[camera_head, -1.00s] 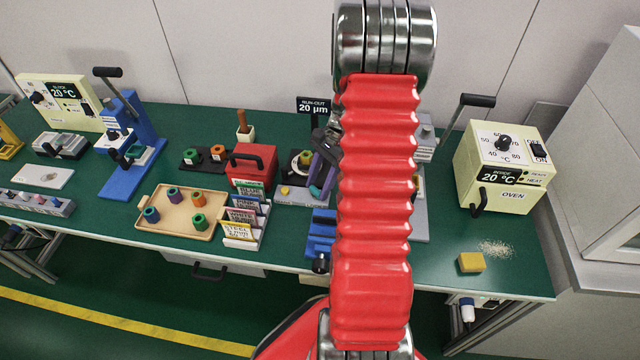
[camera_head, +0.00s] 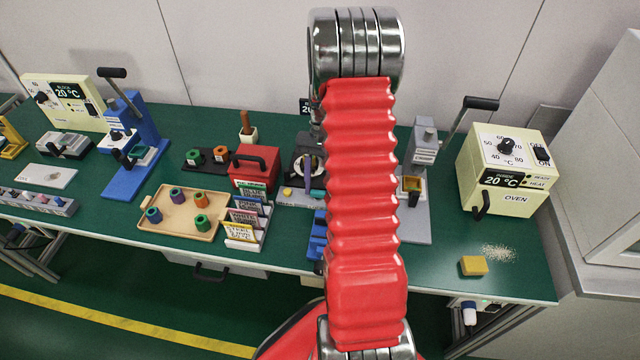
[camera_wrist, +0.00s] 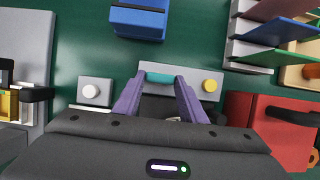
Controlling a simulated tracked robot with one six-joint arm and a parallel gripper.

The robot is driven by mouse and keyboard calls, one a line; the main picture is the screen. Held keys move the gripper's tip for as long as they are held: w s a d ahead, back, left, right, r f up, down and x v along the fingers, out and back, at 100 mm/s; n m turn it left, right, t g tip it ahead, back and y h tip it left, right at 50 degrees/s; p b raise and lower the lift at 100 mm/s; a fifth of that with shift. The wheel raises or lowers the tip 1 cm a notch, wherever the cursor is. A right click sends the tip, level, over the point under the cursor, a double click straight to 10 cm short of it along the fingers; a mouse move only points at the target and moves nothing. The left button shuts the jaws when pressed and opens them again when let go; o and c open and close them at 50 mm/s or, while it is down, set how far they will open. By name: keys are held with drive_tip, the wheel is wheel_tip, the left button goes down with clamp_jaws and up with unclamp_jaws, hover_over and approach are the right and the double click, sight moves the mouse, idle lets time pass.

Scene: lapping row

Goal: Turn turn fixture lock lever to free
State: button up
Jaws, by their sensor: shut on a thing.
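The turn fixture's grey base (camera_head: 296,199) is at mid-table in the head view, partly hidden behind my arm. In the wrist view its grey plate (camera_wrist: 205,96) carries a yellow button. The teal lock lever (camera_wrist: 160,77) lies crosswise between my purple fingertips. My gripper (camera_wrist: 160,80) is shut on the lever. The lever's pivot and the rest of the fixture are hidden under the gripper body. In the head view my arm covers most of the gripper and the lever.
A red box with a black handle (camera_head: 254,167) stands close left of the fixture, with card racks (camera_head: 243,230) in front. A blue block (camera_wrist: 138,20) sits near the table's front edge. A grey press (camera_head: 423,150) and the cream oven (camera_head: 497,170) stand to the right.

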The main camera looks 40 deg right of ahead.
drive_tip(key=shift+w+d+r, duration=0.1)
drive_tip(key=shift+w+d, duration=0.05)
drive_tip(key=shift+w, duration=0.1)
drive_tip(key=o, duration=1.1)
drive_tip(key=shift+s, duration=0.1)
drive_tip(key=shift+c, duration=0.2)
drive_tip(key=v, duration=1.3)
drive_tip(key=shift+r, duration=0.25)
